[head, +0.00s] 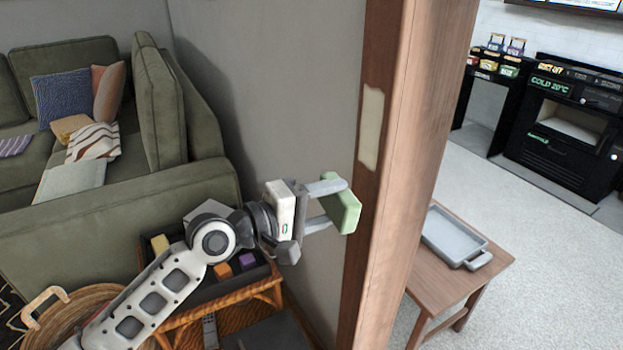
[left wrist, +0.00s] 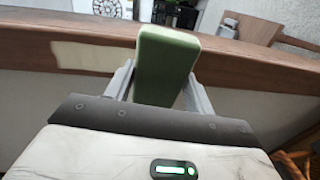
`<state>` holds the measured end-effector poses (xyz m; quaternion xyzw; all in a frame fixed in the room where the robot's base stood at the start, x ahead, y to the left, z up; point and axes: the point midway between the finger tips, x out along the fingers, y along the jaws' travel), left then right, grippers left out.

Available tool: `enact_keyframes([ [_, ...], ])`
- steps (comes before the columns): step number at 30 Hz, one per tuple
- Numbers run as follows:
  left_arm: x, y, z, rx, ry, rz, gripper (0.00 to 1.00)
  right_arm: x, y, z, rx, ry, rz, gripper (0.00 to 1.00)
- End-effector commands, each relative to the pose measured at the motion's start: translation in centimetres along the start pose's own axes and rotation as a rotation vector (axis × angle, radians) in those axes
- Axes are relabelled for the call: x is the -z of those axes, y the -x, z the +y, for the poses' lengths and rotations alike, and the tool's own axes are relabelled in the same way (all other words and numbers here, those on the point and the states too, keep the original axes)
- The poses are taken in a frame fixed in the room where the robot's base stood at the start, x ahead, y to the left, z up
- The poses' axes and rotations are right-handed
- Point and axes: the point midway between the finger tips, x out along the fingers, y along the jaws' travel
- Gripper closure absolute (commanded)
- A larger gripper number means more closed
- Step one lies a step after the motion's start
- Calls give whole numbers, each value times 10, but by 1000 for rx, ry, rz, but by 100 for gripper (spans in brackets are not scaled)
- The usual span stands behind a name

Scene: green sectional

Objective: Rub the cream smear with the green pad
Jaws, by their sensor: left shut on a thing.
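The cream smear (head: 371,130) is an upright pale patch on the side of the brown wooden post (head: 420,130). It also shows in the left wrist view (left wrist: 82,57), left of the pad. My left gripper (head: 335,205) is shut on the green pad (head: 345,206), which shows between the fingers in the left wrist view (left wrist: 165,62). In the head view the pad is below and a little left of the smear, close to the post. I cannot tell whether the pad touches the post. The pad does not cover the smear. My right gripper is not in view.
A dark tray (head: 205,290) with small coloured blocks stands on a wicker-sided table below my left arm. A green sofa (head: 120,215) is at the left. Right of the post, a wooden table (head: 450,285) bears a grey tray (head: 433,232).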

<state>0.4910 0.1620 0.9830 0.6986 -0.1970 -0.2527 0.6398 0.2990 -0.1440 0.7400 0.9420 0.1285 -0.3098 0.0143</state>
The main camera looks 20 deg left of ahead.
Motion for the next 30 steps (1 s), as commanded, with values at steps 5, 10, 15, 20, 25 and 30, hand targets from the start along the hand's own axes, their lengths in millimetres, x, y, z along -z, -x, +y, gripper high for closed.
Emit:
enact_keyframes([
  [5,26,13,20,-90,15,98,68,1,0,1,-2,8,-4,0],
  [10,31,8,24,-106,17,115,68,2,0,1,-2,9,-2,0],
  [15,30,-9,26,-105,17,112,68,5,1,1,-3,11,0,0],
  [20,30,-26,26,-103,16,112,68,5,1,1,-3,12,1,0],
  [25,30,-39,27,-102,15,112,68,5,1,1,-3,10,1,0],
  [30,29,-44,28,-101,14,111,68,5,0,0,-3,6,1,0],
])
